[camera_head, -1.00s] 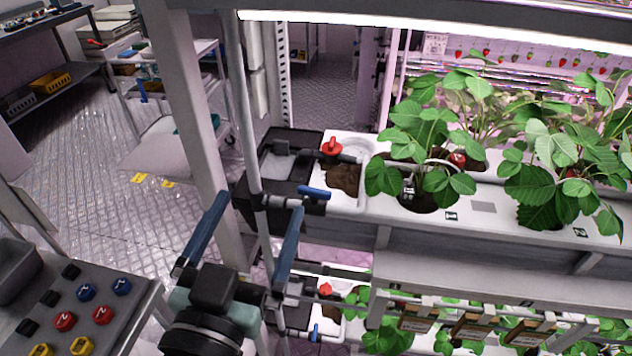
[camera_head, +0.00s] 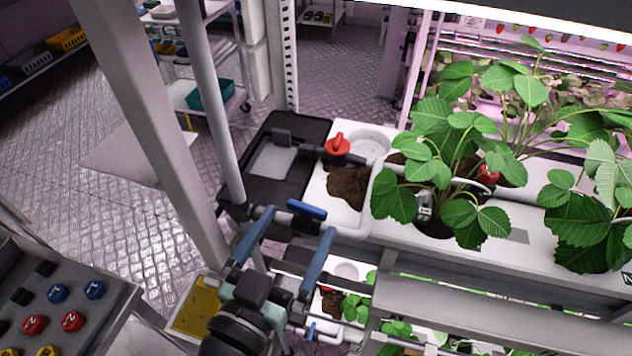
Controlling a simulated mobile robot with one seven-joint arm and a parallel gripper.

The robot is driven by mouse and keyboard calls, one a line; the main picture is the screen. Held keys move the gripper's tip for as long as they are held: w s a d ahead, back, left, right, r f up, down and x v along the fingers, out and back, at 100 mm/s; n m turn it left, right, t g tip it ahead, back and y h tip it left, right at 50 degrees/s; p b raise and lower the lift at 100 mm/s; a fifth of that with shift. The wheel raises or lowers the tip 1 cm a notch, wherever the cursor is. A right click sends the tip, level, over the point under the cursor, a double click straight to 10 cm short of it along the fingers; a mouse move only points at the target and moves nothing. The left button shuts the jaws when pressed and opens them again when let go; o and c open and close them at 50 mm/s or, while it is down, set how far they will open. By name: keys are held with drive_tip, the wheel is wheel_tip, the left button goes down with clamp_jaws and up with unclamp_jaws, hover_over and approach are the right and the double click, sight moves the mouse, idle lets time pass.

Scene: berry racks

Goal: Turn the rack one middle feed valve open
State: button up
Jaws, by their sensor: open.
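A blue valve lever (camera_head: 307,209) sits on the grey feed pipe at the near left corner of the upper visible planter tier. It lies roughly along the pipe. My gripper (camera_head: 301,220) is open and empty, its two blue fingers pointing up toward the lever, with the lever between the fingertips in the picture. I cannot tell whether they touch it or how far short they are. A red valve knob (camera_head: 338,144) sits farther back on the same tier. A smaller blue lever (camera_head: 311,331) shows on the tier below. No label naming the middle valve is readable.
A grey upright post (camera_head: 150,120) and a thinner pipe stand just left of the lever. The white planter tray (camera_head: 520,236) with strawberry plants extends right. A button panel (camera_head: 108,292) is at lower left. Open floor lies beyond the post.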

sight(308, 205)
drive_tip(key=p+x, duration=0.2)
drive_tip(key=x, duration=0.5)
drive_tip(key=shift+w+d, duration=0.15)
drive_tip(key=shift+w, duration=0.1)
drive_tip(key=c, duration=1.2)
drive_tip(key=shift+a+n+t+y, duration=0.2)
drive_tip(key=shift+n+t+y, duration=0.2)
drive_tip(key=shift+n+y, duration=0.6)
drive_tip(key=shift+c, duration=0.2)
drive_tip(key=o, duration=1.2)
drive_tip(key=shift+o, duration=0.2)
